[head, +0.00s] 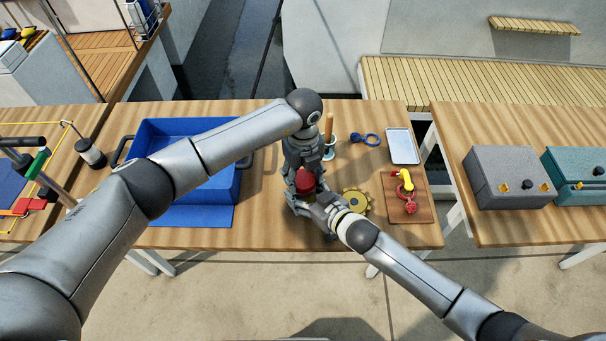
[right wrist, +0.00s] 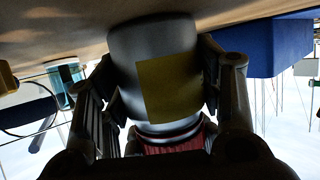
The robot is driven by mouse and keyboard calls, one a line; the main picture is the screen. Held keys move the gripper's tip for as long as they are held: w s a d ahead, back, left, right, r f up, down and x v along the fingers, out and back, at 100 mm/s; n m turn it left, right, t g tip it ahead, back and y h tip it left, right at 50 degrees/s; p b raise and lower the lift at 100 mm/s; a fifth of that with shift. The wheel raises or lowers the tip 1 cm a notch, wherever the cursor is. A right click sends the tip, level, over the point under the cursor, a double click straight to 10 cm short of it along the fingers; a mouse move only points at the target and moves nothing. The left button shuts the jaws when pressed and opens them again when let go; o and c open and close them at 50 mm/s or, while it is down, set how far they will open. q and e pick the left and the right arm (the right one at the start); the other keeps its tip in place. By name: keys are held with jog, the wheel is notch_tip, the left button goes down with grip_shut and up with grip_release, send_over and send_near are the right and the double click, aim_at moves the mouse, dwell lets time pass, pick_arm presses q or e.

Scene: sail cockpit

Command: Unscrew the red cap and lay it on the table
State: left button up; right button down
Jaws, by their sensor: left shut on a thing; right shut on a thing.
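The red cap (head: 305,181) sits on top of a grey container, between my two grippers. In the right wrist view, which is upside down, the container (right wrist: 125,60) shows a yellow label, and the ribbed red cap (right wrist: 172,147) shows at its neck. My left gripper (head: 304,173) reaches down from above and is shut on the red cap. My right gripper (head: 312,205) comes in from the right, with its fingers shut around the container's sides. The container is mostly hidden in the head view. The wooden table (head: 270,233) is under them.
A blue bin (head: 215,216) stands to the left. A yellow gear-like disc (head: 356,201) lies right beside my right gripper. A blue ringed piece (head: 365,139), a pale tray (head: 403,146) and a board (head: 424,208) with yellow and red fittings lie farther right. The front table strip is clear.

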aim_at(303, 178)
pick_arm(q)
jog(key=shift+r, duration=0.1)
pick_arm(e)
jog(key=shift+f, duration=0.1)
dwell(0.6)
pick_arm(q)
jog(key=shift+r, duration=1)
jog(key=shift+r, duration=2)
pick_arm(e)
jog(key=shift+c, duration=1.7)
grip_release()
